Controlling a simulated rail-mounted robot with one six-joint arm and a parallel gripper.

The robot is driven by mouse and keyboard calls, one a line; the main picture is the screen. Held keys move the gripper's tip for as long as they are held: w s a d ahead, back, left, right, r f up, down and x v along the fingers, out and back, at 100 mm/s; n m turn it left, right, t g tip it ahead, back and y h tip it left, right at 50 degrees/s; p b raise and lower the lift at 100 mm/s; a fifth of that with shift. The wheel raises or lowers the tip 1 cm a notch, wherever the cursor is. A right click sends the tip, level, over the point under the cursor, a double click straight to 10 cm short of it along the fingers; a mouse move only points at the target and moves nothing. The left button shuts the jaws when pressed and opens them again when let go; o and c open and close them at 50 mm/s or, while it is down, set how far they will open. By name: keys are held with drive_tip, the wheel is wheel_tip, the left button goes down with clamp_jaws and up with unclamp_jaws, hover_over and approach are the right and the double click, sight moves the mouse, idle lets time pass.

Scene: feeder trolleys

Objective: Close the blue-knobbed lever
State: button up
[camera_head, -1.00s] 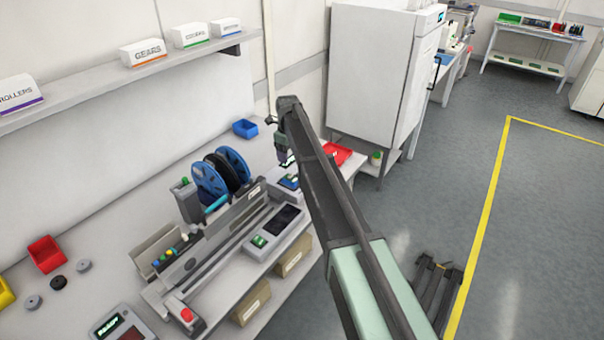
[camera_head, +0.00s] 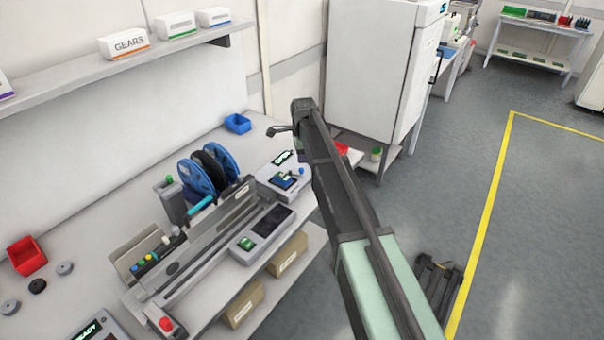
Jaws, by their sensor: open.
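A small blue knob (camera_head: 302,171) stands on a light grey device (camera_head: 268,183) with a lit display, at the back right of the bench. It may be the blue-knobbed lever; its handle is too small to make out. Several small coloured knobs (camera_head: 148,258), one looking blue, sit in a row on the long grey feeder unit (camera_head: 205,250). I cannot tell from here how any lever is set.
Blue and black reels (camera_head: 205,172) stand up behind the feeder unit. A blue bin (camera_head: 238,123) lies at the back and a red bin (camera_head: 27,256) at the left. A shelf (camera_head: 120,65) runs above. A white cabinet (camera_head: 368,75) stands beyond my arm.

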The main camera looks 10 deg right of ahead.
drive_tip(key=f+b, duration=0.4)
drive_tip(key=f, duration=0.1)
drive_tip(key=w+f+b, duration=0.1)
drive_tip(key=f, duration=0.1)
drive_tip(key=shift+f+b, duration=0.3)
drive_tip(key=shift+b, duration=0.1)
drive_tip(key=shift+r, duration=0.1)
clamp_jaws()
